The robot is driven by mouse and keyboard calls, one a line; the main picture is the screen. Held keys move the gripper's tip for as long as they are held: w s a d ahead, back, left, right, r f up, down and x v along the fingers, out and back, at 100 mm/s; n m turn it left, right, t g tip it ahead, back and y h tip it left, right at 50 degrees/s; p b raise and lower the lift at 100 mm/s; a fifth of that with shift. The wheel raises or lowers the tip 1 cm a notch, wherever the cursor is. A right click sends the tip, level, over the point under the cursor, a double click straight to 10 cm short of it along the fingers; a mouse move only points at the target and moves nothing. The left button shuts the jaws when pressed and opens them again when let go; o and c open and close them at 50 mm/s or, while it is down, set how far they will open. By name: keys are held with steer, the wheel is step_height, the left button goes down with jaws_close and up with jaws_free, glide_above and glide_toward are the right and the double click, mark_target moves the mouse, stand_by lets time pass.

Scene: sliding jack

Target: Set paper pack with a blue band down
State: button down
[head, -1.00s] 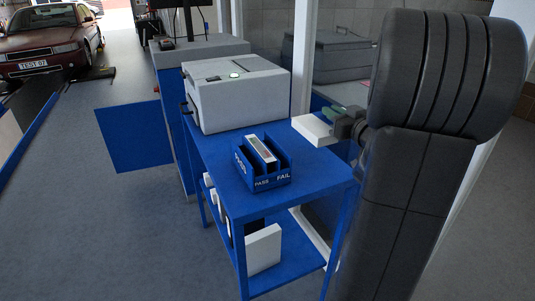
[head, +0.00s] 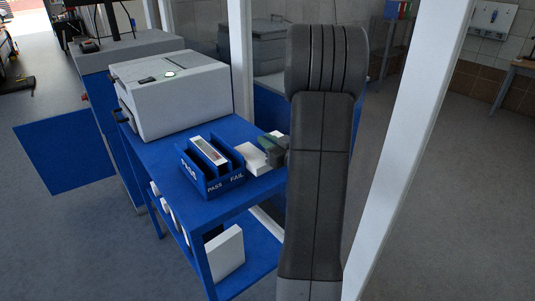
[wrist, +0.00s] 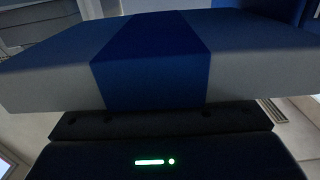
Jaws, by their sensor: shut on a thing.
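The paper pack with a blue band (wrist: 40,75) fills the upper part of the wrist view, white with a wide blue stripe across its middle. In the head view the white pack (head: 256,160) is at the right end of the blue cart's top (head: 222,200), beside the PASS/FAIL tray. My gripper (head: 274,148) is shut on it, mostly hidden behind my arm. I cannot tell whether the pack touches the cart top or is just above it.
The blue PASS/FAIL tray (head: 212,188) holds a slim item in one slot, left of the pack. A white printer-like box (head: 175,95) stands at the back of the cart. White packs (head: 225,252) stand on the lower shelf. A white post (head: 400,160) rises right of my arm.

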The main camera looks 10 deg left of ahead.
steer(key=shift+f, duration=2.15)
steer(key=shift+f, duration=0.15)
steer(key=c, duration=1.4)
jaws_free()
steer(key=shift+o, duration=0.2)
steer(key=shift+s+r, duration=0.1)
steer(key=shift+r, duration=0.1)
